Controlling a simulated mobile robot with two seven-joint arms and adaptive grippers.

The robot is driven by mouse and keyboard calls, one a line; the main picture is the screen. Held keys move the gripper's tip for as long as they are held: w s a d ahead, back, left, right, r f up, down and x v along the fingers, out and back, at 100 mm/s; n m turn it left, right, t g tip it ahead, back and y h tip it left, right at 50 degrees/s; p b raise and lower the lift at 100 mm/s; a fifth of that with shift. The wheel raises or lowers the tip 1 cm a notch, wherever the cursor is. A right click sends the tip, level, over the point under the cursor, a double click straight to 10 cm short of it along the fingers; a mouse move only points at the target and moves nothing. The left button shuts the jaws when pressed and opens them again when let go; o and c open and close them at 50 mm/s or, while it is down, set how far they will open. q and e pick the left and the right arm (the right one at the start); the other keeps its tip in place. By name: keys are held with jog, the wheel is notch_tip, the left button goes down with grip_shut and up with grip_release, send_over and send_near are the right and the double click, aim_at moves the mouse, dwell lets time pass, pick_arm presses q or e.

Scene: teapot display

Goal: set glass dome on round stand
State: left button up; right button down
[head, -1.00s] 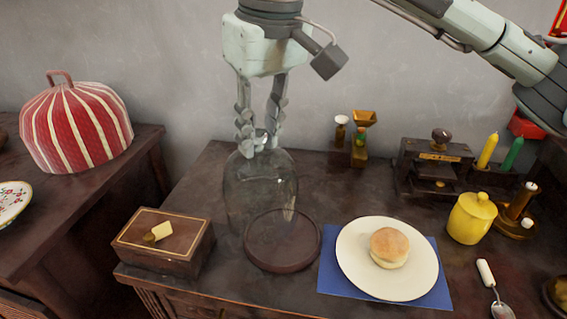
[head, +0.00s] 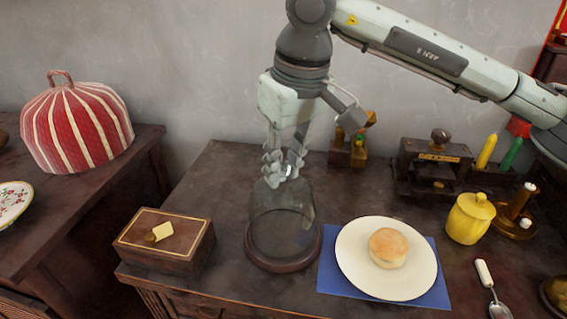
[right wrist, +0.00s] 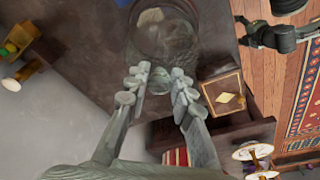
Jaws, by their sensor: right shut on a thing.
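The clear glass dome (head: 283,212) is upright over the dark round stand (head: 284,266), its lower edge at or close to the stand's top. I cannot tell whether it touches. My right gripper (head: 281,180) is shut on the knob at the dome's top. In the right wrist view, the fingers (right wrist: 157,86) close around the glass knob (right wrist: 159,79), with the dome (right wrist: 168,42) beyond. The dark part (right wrist: 268,35) at the upper right there looks like my left gripper. Its jaws are unclear.
A wooden box (head: 165,258) stands left of the stand. A plate (head: 352,274) with a bun (head: 388,247) lies on a blue mat (head: 432,293) close at the right. A small brass-topped item (head: 350,150) stands behind. A yellow pot (head: 470,218) is farther right.

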jog(key=c, duration=1.3)
grip_release()
jog(key=shift+r, duration=0.15)
jog(key=shift+d+r, duration=0.1)
jog(key=shift+r, duration=0.35)
pick_arm(q)
jog(key=shift+w+r, duration=0.1)
jog(key=shift+r, duration=0.35)
pick_arm(e)
notch_tip(320, 180, up, 11)
jog(key=s+d, duration=0.1)
jog(key=s, duration=0.1)
jog(key=shift+d, duration=0.15)
jog(key=shift+f, duration=0.15)
